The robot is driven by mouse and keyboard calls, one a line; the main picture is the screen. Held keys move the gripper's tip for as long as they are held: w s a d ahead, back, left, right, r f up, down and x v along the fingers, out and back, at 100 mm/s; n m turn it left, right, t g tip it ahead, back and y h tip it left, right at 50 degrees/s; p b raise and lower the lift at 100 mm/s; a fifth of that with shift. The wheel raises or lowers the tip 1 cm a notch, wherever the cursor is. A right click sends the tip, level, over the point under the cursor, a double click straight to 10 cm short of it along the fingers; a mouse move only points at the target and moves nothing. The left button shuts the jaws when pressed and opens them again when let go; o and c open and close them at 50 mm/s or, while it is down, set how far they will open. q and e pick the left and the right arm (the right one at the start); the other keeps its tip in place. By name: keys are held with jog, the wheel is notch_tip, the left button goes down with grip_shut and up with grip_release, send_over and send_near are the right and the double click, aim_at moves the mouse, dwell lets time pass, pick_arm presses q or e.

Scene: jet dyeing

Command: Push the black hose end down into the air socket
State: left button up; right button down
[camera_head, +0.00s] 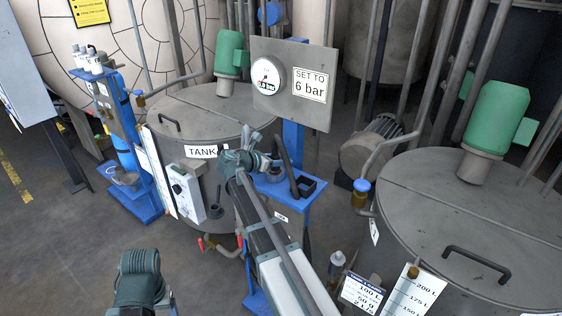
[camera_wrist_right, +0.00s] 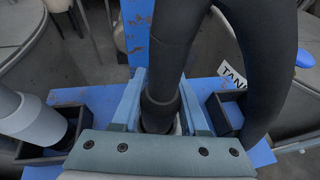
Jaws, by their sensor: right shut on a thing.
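The black hose shows in the right wrist view (camera_wrist_right: 178,45), its end upright between the two light-blue fingers of my right gripper (camera_wrist_right: 160,112). The gripper is shut on the hose end. The hose loops over to the right in that view. In the head view my right gripper (camera_head: 270,163) is above the blue shelf (camera_head: 297,208), with the black hose (camera_head: 282,152) rising beside it. The air socket is hidden under the hose end and fingers, so I cannot tell how deep the end sits. My left arm shows at the bottom left; its gripper is out of view.
A black open holder (camera_head: 306,187) is on the shelf's right side. A gauge panel marked "SET TO 6 bar" (camera_head: 310,85) stands behind on a blue post. A tank (camera_head: 180,112) is to the left, and a larger tank (camera_head: 460,215) with pipes is to the right.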

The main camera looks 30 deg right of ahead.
jog(key=shift+f, duration=0.2)
jog(key=shift+c, duration=2.1)
grip_release()
jog(key=shift+r, duration=0.2)
jog(key=shift+a+r, duration=0.15)
jog(key=shift+r, duration=0.05)
jog(key=p+v, duration=0.4)
jog(key=v, duration=0.7)
jog(key=shift+a+p, duration=0.3)
jog(key=shift+p, duration=0.1)
